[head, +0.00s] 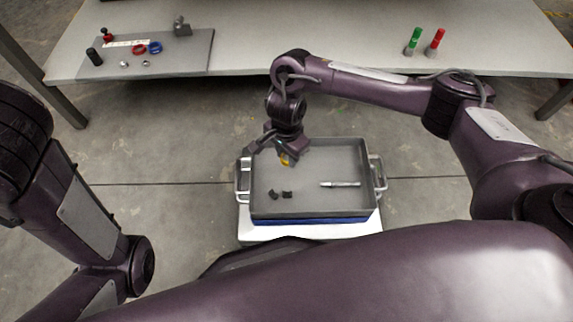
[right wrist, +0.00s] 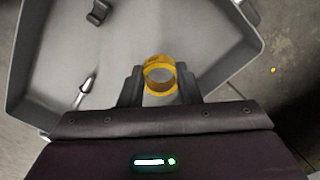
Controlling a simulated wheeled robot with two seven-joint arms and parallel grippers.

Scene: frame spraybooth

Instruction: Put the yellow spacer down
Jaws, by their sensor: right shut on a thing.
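The yellow spacer (right wrist: 160,76) is a short ring with an open centre. My right gripper (right wrist: 160,84) is shut on it, one finger on each side, and holds it over the grey tray (right wrist: 215,35). In the head view the yellow spacer (head: 284,161) shows below my right gripper (head: 283,153), at the far left part of the grey tray (head: 330,205). I cannot tell whether the spacer touches the tray floor. My left gripper is not in view; only my left arm shows at the left.
The tray has side handles and holds small black parts (head: 287,194) and a slim silver tool (head: 340,184). Its middle is mostly clear. Behind is a table (head: 330,50) with a grey board (head: 185,60) of small parts, a green marker (head: 414,40) and a red one (head: 436,41).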

